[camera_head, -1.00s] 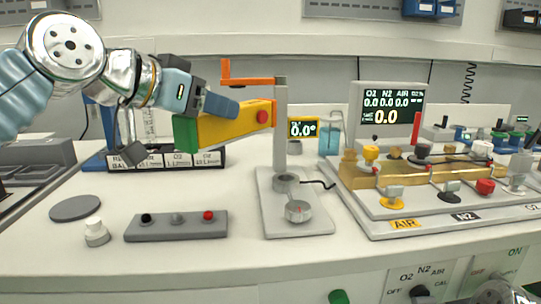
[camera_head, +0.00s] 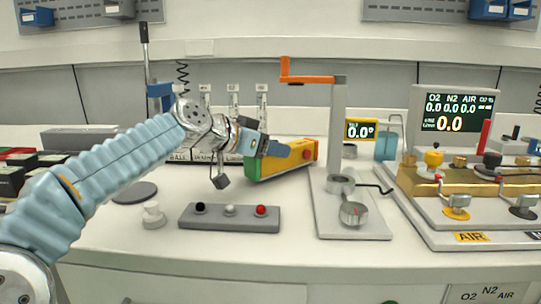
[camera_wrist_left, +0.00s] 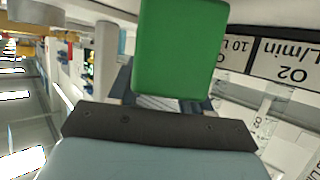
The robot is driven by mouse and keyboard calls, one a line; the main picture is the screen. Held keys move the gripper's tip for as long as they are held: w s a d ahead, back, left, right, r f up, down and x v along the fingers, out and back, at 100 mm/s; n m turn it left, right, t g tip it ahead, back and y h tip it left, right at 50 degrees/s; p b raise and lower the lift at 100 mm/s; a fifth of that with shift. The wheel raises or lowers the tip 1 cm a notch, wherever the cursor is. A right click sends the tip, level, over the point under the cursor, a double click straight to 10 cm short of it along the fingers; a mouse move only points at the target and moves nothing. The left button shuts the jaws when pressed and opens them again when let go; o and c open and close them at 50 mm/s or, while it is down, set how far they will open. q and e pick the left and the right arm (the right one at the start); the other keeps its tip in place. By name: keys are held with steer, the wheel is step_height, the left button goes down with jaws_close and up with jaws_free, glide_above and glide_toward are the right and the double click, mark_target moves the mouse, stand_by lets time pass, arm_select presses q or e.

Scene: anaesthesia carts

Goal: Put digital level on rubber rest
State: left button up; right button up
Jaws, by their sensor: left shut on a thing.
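My right gripper is out of view.
A grey stand (camera_head: 337,130) with an orange arm is right of the level. A grey bar with three knobs (camera_head: 230,218) and a white knob (camera_head: 153,215) stand in front. A gas panel (camera_head: 455,190) is at right. The front counter strip is clear.

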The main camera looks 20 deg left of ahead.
arm_select(q)
steer(key=shift+f, duration=0.35)
steer(key=shift+f, duration=0.15)
steer(key=o, duration=1.2)
steer(key=shift+o, duration=0.2)
